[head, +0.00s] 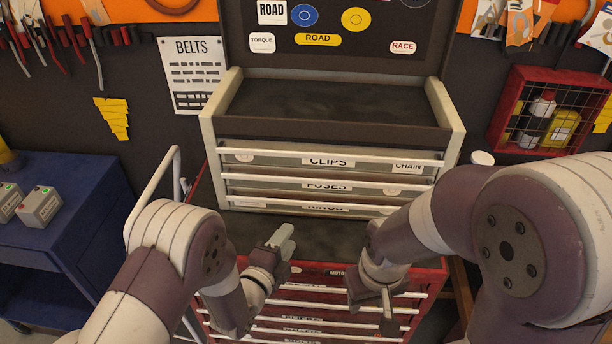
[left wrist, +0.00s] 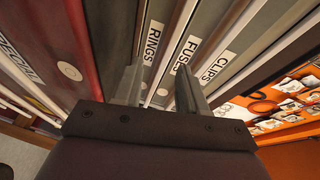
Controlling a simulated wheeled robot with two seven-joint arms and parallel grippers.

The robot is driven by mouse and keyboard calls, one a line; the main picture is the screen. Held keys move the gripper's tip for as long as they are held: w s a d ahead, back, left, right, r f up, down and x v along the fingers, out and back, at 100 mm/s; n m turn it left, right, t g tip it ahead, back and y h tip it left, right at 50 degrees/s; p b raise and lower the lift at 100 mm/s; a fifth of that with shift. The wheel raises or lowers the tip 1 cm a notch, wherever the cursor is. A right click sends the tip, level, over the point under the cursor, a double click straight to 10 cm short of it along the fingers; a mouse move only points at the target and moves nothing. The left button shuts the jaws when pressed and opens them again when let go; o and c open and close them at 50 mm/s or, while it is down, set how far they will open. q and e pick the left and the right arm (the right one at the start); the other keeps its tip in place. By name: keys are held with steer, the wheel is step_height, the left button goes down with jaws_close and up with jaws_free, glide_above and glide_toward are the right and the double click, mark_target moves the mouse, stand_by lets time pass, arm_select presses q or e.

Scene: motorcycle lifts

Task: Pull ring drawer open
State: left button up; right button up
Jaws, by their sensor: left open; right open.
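The rings drawer (head: 270,203) is the lowest of the three labelled drawers in the upper pale chest. It looks shut, and its long white handle bar partly covers its label. In the left wrist view the RINGS label (left wrist: 153,43) appears turned on its side. My left gripper (head: 288,236) is open, just below and in front of the rings drawer. In the left wrist view its two fingers (left wrist: 158,88) stand apart in front of the rings drawer, with nothing clearly held. My right gripper (head: 388,312) is lower right, before the red cabinet, open and away from the rings drawer.
The fuses drawer (head: 270,183) and clips drawer (head: 270,160) sit above, both looking shut. The red lower cabinet (head: 420,283) has several handle bars. A blue cart (head: 75,200) stands left, and a red wire-front box (head: 510,85) hangs right. The dark ledge below the chest is clear.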

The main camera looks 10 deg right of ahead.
arm_select(q)
steer(key=s+d+r+m+h, duration=0.1)
steer(key=s+d+m+h, duration=0.1)
steer(key=d, duration=0.2)
steer(key=p, duration=0.3)
glide_toward(325, 206)
steer(key=x, duration=0.8)
steer(key=shift+w+d+p, duration=0.1)
steer(key=shift+d+p, duration=0.15)
steer(key=shift+p, duration=0.15)
steer(key=shift+w+f, duration=0.1)
steer(key=shift+w, duration=0.15)
arm_select(e)
steer(key=r, duration=0.4)
steer(key=shift+s+d, duration=0.2)
steer(key=shift+s, duration=0.2)
arm_select(q)
steer(key=shift+s+t+y, duration=0.1)
steer(key=shift+t+y, duration=0.2)
jaws_close()
arm_select(e)
steer(key=shift+s, duration=0.1)
